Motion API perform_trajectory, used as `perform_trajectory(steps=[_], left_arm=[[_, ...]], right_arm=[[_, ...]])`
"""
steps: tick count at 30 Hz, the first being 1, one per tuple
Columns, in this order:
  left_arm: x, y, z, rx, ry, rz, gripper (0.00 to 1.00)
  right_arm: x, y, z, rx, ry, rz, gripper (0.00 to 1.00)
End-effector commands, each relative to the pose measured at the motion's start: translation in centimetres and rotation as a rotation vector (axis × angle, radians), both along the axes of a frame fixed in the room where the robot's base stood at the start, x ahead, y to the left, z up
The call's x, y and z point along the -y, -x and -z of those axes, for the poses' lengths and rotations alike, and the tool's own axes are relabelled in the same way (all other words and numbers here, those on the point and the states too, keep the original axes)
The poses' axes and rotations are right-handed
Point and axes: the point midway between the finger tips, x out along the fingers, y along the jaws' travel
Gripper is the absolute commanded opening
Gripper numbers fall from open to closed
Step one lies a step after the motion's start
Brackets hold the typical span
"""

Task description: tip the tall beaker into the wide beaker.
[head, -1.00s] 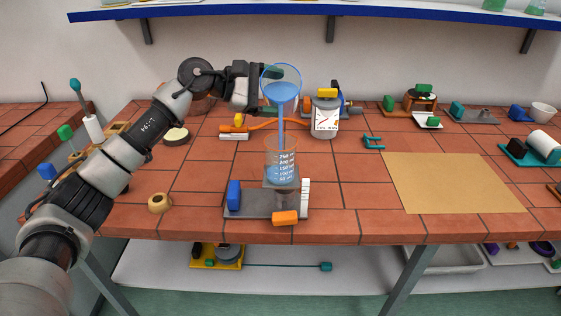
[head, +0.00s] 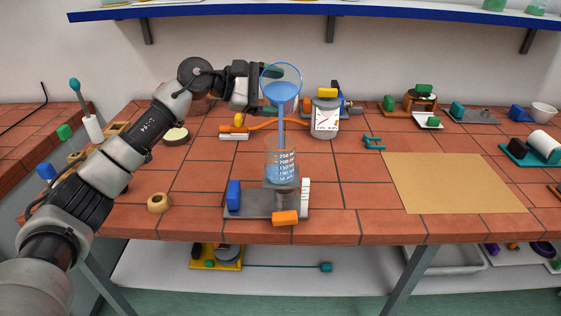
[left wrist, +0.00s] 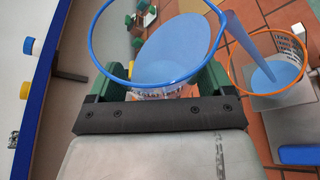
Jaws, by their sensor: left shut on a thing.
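The tall beaker (head: 281,90) is clear with a blue rim and holds blue liquid; it also shows in the left wrist view (left wrist: 150,45). My left gripper (head: 269,91) is shut on it from the left and holds it tilted in the air. A blue stream falls from its lip into the wide beaker (head: 281,160). The wide beaker is clear with white graduations, has an orange rim in the left wrist view (left wrist: 287,43), and contains blue liquid. It stands upright on a grey device (head: 255,203). The right gripper is not in view.
Behind the pour stand a white jar (head: 325,120) and an orange item (head: 262,125). A tape roll (head: 158,203) lies at left. A tan mat (head: 455,183) lies bare at right. A blue-edged shelf (head: 330,10) hangs above.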

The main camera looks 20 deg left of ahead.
Motion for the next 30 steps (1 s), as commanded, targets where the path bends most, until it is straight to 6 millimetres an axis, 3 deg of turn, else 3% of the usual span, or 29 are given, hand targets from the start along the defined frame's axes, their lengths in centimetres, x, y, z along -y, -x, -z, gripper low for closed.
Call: perform_trajectory(steps=[30], left_arm=[[0.0, -0.01, -0.19, 0.021, -0.003, 0.0, 0.44]], right_arm=[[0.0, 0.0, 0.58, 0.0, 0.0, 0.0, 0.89]])
